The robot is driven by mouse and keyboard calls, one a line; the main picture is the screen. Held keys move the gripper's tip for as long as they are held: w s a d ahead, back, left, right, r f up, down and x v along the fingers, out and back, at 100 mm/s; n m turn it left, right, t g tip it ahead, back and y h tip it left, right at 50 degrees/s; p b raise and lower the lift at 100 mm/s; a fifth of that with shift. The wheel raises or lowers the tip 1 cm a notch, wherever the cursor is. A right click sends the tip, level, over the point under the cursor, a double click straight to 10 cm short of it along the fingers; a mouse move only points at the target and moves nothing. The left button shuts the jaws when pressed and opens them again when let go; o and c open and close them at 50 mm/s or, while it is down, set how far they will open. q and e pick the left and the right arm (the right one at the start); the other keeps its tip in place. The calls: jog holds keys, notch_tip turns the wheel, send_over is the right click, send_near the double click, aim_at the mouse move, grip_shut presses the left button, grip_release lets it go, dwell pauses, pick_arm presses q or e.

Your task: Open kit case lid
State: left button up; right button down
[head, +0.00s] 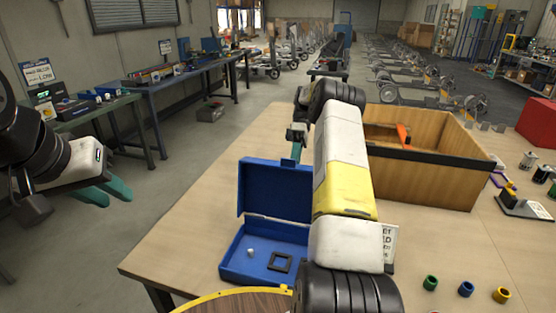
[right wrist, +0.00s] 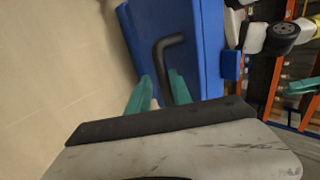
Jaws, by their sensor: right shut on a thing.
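The blue kit case (head: 238,268) sits on the table with its lid (head: 262,190) raised about upright. A small white piece and a black square frame lie inside the base. My right gripper (head: 296,152) is at the lid's top edge. In the right wrist view its teal fingers (right wrist: 160,92) are shut on the black bent handle (right wrist: 172,45) of the blue lid. My right arm hides the case's right side. My left gripper (head: 108,192) is open and empty at the far left, away from the table.
A wooden crate (head: 430,178) with a black band stands behind my right arm. Green, blue and yellow rings (head: 502,295) lie at the front right. A round wooden board (head: 240,304) with a yellow rim is at the front edge. The table left of the case is clear.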

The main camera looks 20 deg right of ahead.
jog(key=shift+w+d+f, duration=0.2)
jog(key=shift+w+d, duration=0.05)
jog(key=shift+d, duration=0.15)
jog(key=c, duration=1.5)
grip_release()
jog(key=shift+o, duration=0.5)
jog(key=shift+w+d+f+t, duration=0.1)
jog(key=shift+w+t, duration=0.1)
jog(key=shift+t, duration=0.1)
